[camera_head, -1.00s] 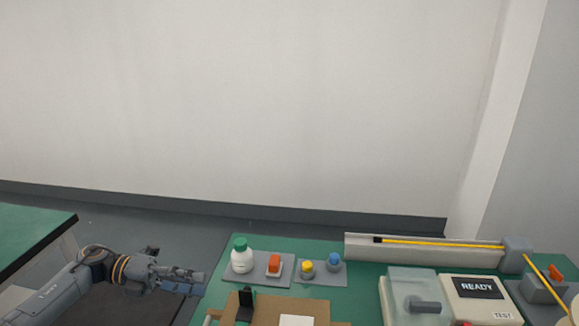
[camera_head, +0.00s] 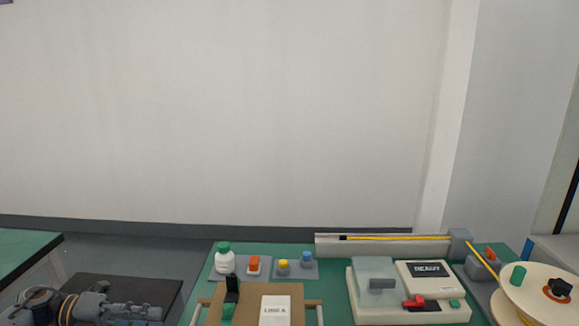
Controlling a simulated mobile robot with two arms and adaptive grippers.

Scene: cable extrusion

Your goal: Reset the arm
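My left arm lies low at the left edge of the view, and its gripper (camera_head: 140,313) is near the bottom, left of the green work table (camera_head: 335,270). The gripper is small and dark here, so I cannot tell whether its fingers are open or shut. No held object shows clearly at it. My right arm and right gripper are out of view.
On the table stand a white bottle (camera_head: 224,262), a tan board with a label card (camera_head: 275,308), a tester with a screen (camera_head: 427,275), a trough with yellow cable (camera_head: 390,240) and a cable spool (camera_head: 545,290). Another green table (camera_head: 25,250) is at far left.

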